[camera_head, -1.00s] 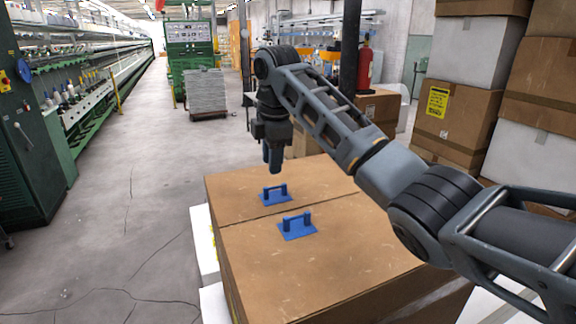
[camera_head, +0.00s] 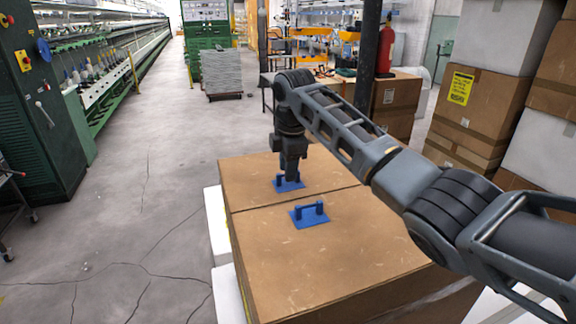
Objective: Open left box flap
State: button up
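A large brown cardboard box (camera_head: 330,262) stands in front of me with its top flaps closed. A seam runs across the top between a far flap (camera_head: 240,180) and a near flap (camera_head: 370,245). Each flap has a blue handle on a flat plate: the far handle (camera_head: 279,184) and the near handle (camera_head: 309,214). My gripper (camera_head: 290,178) points down at the far handle and partly hides it. I cannot tell whether its fingers touch the handle or are closed around it.
White blocks (camera_head: 222,255) show under the box's left side. Stacked cartons (camera_head: 490,100) stand at the right. A table with cartons (camera_head: 395,100) and a red fire extinguisher (camera_head: 386,48) are behind. Open floor (camera_head: 150,180) lies to the left.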

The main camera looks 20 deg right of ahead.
grip_shut()
dwell(1.4)
